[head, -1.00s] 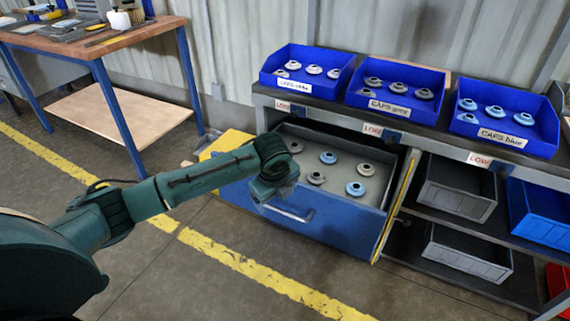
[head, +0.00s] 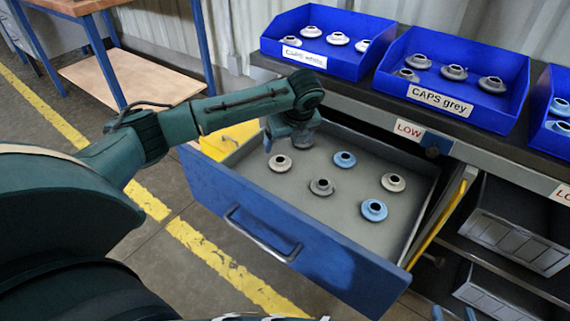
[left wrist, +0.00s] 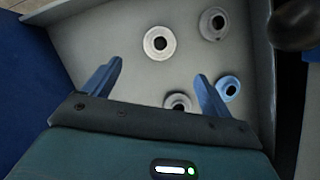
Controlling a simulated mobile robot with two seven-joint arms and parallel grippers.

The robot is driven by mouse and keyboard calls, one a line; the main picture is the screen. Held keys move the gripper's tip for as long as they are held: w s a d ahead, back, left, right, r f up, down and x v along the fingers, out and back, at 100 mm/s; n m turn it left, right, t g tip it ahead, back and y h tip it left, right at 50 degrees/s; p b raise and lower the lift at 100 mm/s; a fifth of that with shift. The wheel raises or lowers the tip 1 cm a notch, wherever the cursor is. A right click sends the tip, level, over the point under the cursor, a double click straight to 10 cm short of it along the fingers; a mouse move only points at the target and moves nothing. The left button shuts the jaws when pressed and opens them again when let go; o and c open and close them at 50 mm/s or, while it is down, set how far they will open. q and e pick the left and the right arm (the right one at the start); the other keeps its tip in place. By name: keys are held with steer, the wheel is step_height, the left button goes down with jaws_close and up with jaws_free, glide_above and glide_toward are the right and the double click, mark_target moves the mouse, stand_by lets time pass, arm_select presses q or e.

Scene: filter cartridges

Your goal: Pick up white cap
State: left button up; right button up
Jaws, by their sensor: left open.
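The open drawer (head: 240,200) holds several flanged round caps. A pale, whitish cap (head: 280,163) lies near its left end and another pale cap (head: 393,182) lies toward the right; a grey cap (head: 321,187) lies between them. In the left wrist view, a white cap (left wrist: 159,43) lies flat beyond the fingertips, roughly centred between them and untouched. My left gripper (head: 291,140) hangs over the drawer's left part, close to the left pale cap. Its fingers (left wrist: 158,72) are spread and empty.
Blue caps (head: 345,160) (head: 374,210) share the drawer. Blue bins for white caps (head: 304,57) and grey caps (head: 440,97) stand on the shelf above the drawer. The drawer walls surround the caps; bare floor lies between them.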

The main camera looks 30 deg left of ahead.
arm_select(q)
steer(key=b, duration=0.2)
glide_above(280, 159)
steer(key=s+d, duration=0.2)
steer(key=d, duration=0.1)
steer(key=f, duration=0.5)
steer(key=shift+w+a+f, duration=0.1)
steer(key=shift+a+f, duration=0.1)
steer(key=shift+f, duration=0.05)
steer(key=b+x, duration=0.2)
steer(key=x, duration=0.2)
steer(key=shift+w+a+f, duration=0.2)
steer(key=shift+a, duration=0.05)
steer(key=shift+w+a+f+b, duration=0.1)
steer(key=shift+a+f+b, duration=0.1)
steer(key=shift+b, duration=0.1)
arm_select(e)
steer(key=a+n+t+y, duration=0.1)
steer(key=n+t+y, duration=0.1)
steer(key=y, duration=0.1)
steer(key=shift+s+a+r+t, duration=0.1)
steer(key=shift+a+r+t, duration=0.1)
steer(key=shift+a+t, duration=0.2)
arm_select(q)
steer(key=c, duration=1.1)
